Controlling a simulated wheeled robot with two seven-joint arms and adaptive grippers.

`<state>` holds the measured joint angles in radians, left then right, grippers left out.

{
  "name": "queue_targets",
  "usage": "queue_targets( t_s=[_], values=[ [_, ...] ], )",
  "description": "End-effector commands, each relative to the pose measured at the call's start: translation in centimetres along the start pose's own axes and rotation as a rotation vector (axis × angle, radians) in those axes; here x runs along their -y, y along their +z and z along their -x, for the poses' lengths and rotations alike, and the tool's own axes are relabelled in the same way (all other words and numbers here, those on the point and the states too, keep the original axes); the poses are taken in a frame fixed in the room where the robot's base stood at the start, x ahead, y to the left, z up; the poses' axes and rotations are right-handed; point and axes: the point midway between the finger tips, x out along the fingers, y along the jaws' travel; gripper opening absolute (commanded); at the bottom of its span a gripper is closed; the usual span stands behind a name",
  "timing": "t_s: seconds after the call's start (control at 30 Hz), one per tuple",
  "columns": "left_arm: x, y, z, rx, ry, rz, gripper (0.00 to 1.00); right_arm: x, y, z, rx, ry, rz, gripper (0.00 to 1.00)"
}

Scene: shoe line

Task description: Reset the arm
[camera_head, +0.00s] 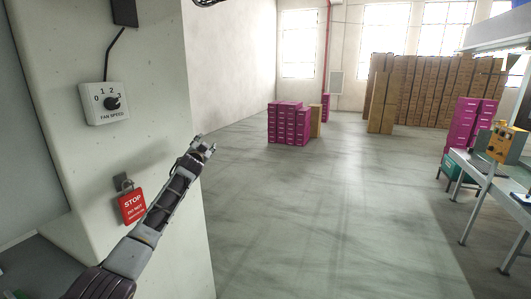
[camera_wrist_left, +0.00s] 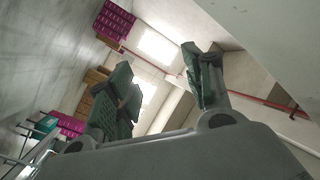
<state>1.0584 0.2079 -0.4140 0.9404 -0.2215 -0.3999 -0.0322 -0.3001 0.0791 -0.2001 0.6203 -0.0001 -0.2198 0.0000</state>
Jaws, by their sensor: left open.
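My left arm comes in from the lower left in the head view and reaches up beside the pale pillar (camera_head: 165,225). My left gripper (camera_head: 204,143) is at its end, near the pillar's right edge, raised and empty. In the left wrist view the two fingers of the left gripper (camera_wrist_left: 160,92) stand wide apart with nothing between them. My right gripper is in neither view.
The pillar carries a fan speed dial (camera_head: 104,103) and a red stop tag (camera_head: 132,206). Magenta boxes (camera_head: 288,124) and brown carton stacks (camera_head: 430,90) stand farther back. A workbench (camera_head: 490,180) is at the right. The middle floor (camera_head: 320,210) is clear.

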Motion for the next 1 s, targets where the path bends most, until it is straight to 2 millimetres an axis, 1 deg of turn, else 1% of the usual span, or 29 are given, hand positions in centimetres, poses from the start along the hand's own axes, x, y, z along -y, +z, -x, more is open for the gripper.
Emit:
queue_targets(
  t_s=[0.03, 0.1, 0.27, 0.3, 0.47, 0.6, 0.77, 0.8, 0.97, 1.0],
  values=[
    [-1.6, 2.1, 0.0, 0.013, 0.021, 0.027, 0.51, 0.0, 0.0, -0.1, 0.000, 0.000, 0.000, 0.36],
    [-3.7, 4.7, 0.0, 0.029, 0.047, 0.062, 0.51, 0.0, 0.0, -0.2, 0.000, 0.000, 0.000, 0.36],
    [-8.1, 10.6, 0.7, 0.075, 0.099, 0.130, 0.51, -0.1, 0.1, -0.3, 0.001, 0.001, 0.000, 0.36],
    [-9.2, 12.1, 1.0, 0.087, 0.111, 0.145, 0.51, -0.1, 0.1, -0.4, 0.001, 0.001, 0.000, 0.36],
    [-13.6, 17.9, 2.4, 0.144, 0.156, 0.195, 0.51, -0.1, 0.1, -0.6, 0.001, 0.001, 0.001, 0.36],
    [-17.3, 22.9, 4.2, 0.199, 0.191, 0.231, 0.51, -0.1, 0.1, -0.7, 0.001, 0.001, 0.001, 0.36],
    [-21.4, 28.5, 6.7, 0.269, 0.228, 0.267, 0.51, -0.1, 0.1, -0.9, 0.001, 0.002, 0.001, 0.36],
    [-22.4, 29.9, 7.4, 0.287, 0.236, 0.275, 0.51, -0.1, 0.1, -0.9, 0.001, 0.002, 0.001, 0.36],
    [-26.3, 35.2, 10.7, 0.364, 0.271, 0.305, 0.51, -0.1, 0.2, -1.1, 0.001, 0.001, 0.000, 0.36],
    [-27.3, 36.6, 11.6, 0.384, 0.280, 0.310, 0.51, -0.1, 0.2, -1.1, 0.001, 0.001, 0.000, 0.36]
  ],
)
